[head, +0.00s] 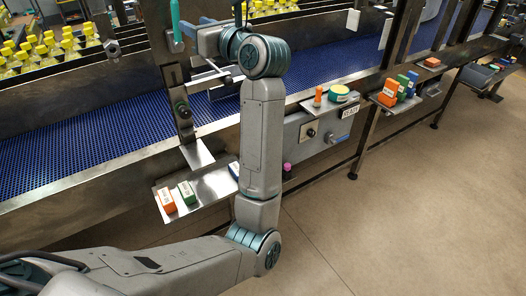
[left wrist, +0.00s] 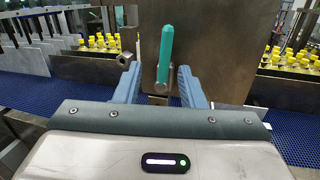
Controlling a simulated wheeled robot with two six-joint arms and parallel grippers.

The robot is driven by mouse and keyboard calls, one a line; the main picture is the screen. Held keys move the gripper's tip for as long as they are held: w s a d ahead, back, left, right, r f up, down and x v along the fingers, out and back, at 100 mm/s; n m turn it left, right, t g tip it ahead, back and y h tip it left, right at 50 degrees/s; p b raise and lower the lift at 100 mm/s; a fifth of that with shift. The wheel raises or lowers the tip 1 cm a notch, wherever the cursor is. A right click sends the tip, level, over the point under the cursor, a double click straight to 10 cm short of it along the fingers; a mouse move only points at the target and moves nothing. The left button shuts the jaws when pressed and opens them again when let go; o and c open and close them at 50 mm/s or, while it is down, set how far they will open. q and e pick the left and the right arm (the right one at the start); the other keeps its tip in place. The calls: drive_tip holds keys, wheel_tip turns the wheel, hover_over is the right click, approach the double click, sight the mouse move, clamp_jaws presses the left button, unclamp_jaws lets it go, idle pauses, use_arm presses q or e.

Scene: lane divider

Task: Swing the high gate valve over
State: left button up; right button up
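The high gate valve's green lever (head: 175,22) stands nearly upright at the top of a steel plate in the head view. In the left wrist view the green lever (left wrist: 165,48) points up from a metal pivot at its lower end, leaning very slightly. My left gripper (left wrist: 159,70) is open, with one blue-grey finger on each side of the lever and gaps visible on both sides. In the head view my left gripper (head: 192,34) is just right of the lever, partly hidden by my own wrist. My right gripper is not in view.
A blue conveyor belt (head: 75,158) runs behind steel rails. Yellow-capped bottles (head: 45,48) stand at the far side. A lower steel shelf (head: 206,190) holds orange and green blocks. A control box (head: 318,132) is to the right. The floor at right is clear.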

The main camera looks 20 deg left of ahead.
use_arm(q)
drive_tip(key=w+d+f+m+t, duration=0.1)
drive_tip(key=w+f+m+t, duration=0.2)
drive_tip(key=f+m, duration=0.3)
drive_tip(key=w+d+f+m+t+h+b, duration=0.1)
drive_tip(key=w+f+m+t, duration=0.1)
drive_tip(key=f+m+t, duration=0.35)
drive_tip(key=w+d+f+m+t, duration=0.2)
drive_tip(key=w+f+m, duration=0.1)
drive_tip(key=f+m, duration=0.45)
drive_tip(key=d+f+m+h, duration=0.2)
drive_tip(key=f+m+h, duration=0.5)
drive_tip(key=f, duration=0.5)
drive_tip(key=d+f+m+t+h, duration=0.1)
drive_tip(key=d+f+m+h, duration=0.2)
drive_tip(key=f+m+h, duration=0.3)
wheel_tip(320, 180, down, 6)
drive_tip(key=m, duration=0.3)
drive_tip(key=shift+d+f+m+h+b, duration=0.15)
drive_tip(key=shift+m+h+b, duration=0.25)
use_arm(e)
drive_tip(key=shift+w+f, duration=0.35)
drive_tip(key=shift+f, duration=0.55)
use_arm(q)
drive_tip(key=shift+s, duration=0.1)
